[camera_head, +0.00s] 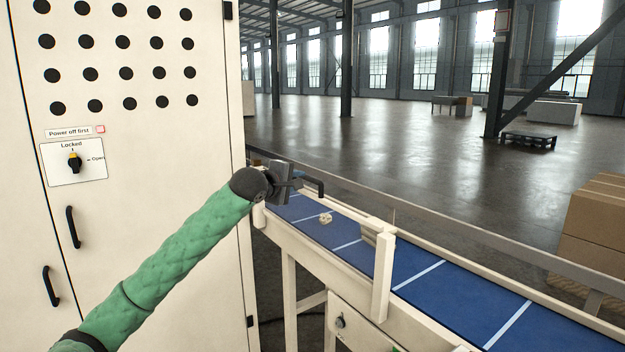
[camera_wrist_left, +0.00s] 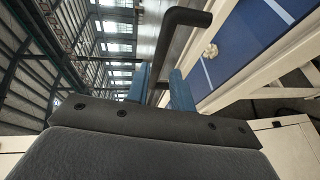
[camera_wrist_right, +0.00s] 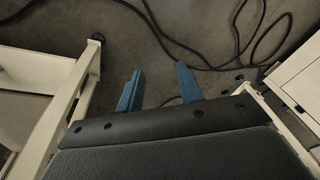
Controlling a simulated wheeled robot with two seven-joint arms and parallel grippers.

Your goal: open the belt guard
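My left gripper (camera_head: 285,183) is over the far end of the blue conveyor belt (camera_head: 420,275). In the left wrist view, its two blue fingers (camera_wrist_left: 161,88) are close on either side of a black bent handle (camera_wrist_left: 188,17), with little gap. The handle (camera_head: 318,184) also shows just right of the gripper in the head view. The part it is fixed to is hidden, and I cannot make out the belt guard clearly. My right gripper (camera_wrist_right: 158,85) is open and empty over the floor; it is out of the head view.
A small pale crumpled piece (camera_head: 325,217) lies on the belt. Cardboard boxes (camera_head: 600,225) stand at right. Cables (camera_wrist_right: 235,40) lie on the floor.

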